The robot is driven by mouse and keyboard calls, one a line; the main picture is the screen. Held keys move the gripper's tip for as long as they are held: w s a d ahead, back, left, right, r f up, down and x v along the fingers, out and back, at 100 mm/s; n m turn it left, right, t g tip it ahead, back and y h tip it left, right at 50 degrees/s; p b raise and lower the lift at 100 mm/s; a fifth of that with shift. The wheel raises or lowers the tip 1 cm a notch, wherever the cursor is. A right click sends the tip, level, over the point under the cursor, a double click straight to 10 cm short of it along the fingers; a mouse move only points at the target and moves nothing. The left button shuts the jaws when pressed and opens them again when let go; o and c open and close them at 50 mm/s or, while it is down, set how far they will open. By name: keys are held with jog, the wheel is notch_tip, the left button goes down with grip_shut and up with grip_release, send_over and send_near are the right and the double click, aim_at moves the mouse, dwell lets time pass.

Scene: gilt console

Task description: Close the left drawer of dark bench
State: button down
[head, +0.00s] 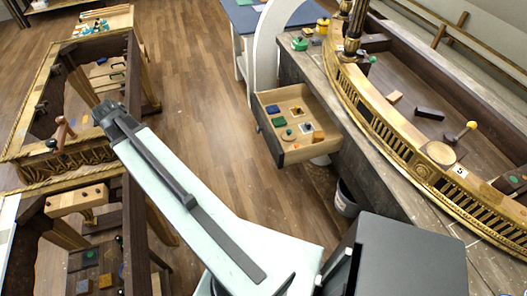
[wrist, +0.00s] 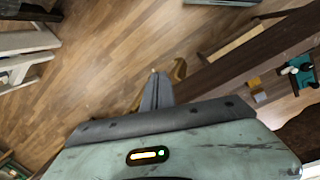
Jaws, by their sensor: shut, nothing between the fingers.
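The dark bench (head: 352,135) runs along the right side of the head view. Its drawer (head: 267,132) stands pulled out toward the left, with a dark front and a pale wood inside. Small coloured blocks and round pieces lie in it. My gripper (head: 106,110) is at the far end of my pale arm, on the left of the head view, well apart from the drawer. In the wrist view my gripper (wrist: 155,85) shows its fingers together and empty, over wooden floor. I cannot make out the drawer in the wrist view.
Gilt-edged tables (head: 30,155) with loose items stand at the left, close to my gripper. A dark bin (head: 346,198) stands below the bench. A white curved frame (head: 264,50) stands behind the drawer. Wooden floor (head: 195,80) is clear between the tables and the drawer.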

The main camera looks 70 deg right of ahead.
jog(key=s+d+f+n+g+b, duration=0.1)
jog(key=s+d+f+b, duration=0.3)
jog(key=d, duration=0.6)
jog(key=s+d+f+n+b, duration=0.1)
jog(key=s+d+f, duration=0.4)
jog(key=d, duration=0.4)
jog(key=s+d+f+n+g+h+b, duration=0.1)
jog(key=s+d+b, duration=0.1)
jog(key=s+d, duration=0.55)
jog(key=s+d+f+n+g+b, duration=0.1)
jog(key=s+d+n+b, duration=0.15)
jog(key=s+d, duration=0.5)
jog(key=s+d+f+b, duration=0.3)
jog(key=s+f+b, duration=0.4)
jog(key=f+b, duration=0.2)
jog(key=shift+d+m, duration=0.3)
jog(key=shift+m, duration=0.05)
jog(key=shift+a, duration=0.1)
